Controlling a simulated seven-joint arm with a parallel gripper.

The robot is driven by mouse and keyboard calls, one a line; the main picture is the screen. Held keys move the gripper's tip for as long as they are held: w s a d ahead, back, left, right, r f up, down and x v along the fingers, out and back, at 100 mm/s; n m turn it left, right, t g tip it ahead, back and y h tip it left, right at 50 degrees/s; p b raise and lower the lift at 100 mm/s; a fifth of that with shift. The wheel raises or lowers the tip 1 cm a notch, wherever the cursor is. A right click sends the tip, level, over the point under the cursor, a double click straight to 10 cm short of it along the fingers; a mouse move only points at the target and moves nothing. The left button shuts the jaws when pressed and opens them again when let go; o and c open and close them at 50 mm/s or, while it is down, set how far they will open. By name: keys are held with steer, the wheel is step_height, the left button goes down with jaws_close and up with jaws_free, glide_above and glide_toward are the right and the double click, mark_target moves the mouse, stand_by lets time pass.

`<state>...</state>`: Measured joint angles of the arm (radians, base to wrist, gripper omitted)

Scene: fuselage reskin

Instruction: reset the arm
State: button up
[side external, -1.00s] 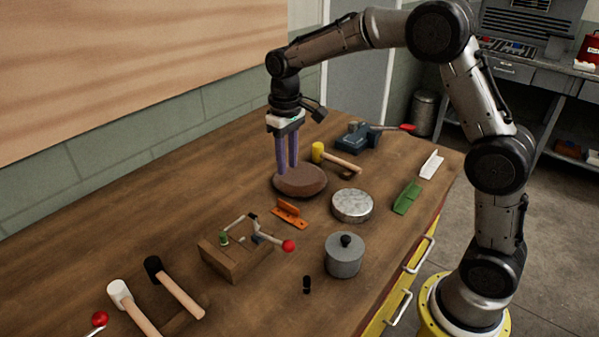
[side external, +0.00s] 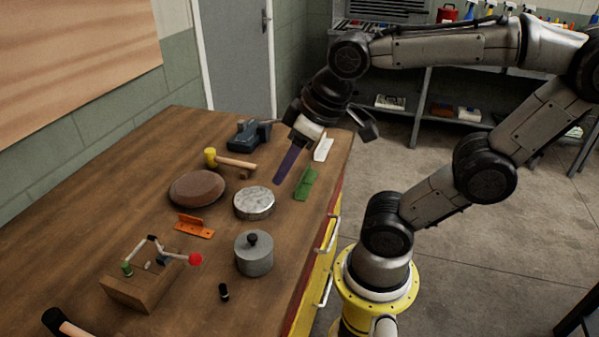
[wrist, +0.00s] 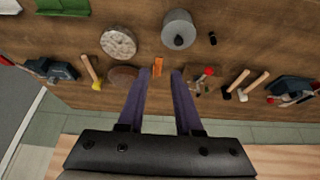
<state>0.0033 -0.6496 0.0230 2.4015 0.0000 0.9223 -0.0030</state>
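The orange bracket (wrist: 158,67) shows beyond the gap, lying on the bench below. The brown round disc (side external: 197,188) lies flat on the bench, clear of the fingers.
The bench (side external: 75,225) holds a grey stone disc (side external: 254,203), a lidded grey pot (side external: 254,254), a toggle clamp on a wooden block (side external: 145,288), a yellow-headed mallet (side external: 230,160), a blue vise (side external: 247,134), a green bracket (side external: 306,184) and a white bracket (side external: 323,148). Open floor lies right.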

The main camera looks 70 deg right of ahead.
steer(key=shift+s+f+t, duration=0.15)
steer(key=shift+s+f, duration=0.15)
steer(key=shift+s, duration=0.3)
steer(key=shift+s+f+t, duration=0.15)
steer(key=shift+s+f, duration=0.15)
steer(key=shift+s, duration=0.3)
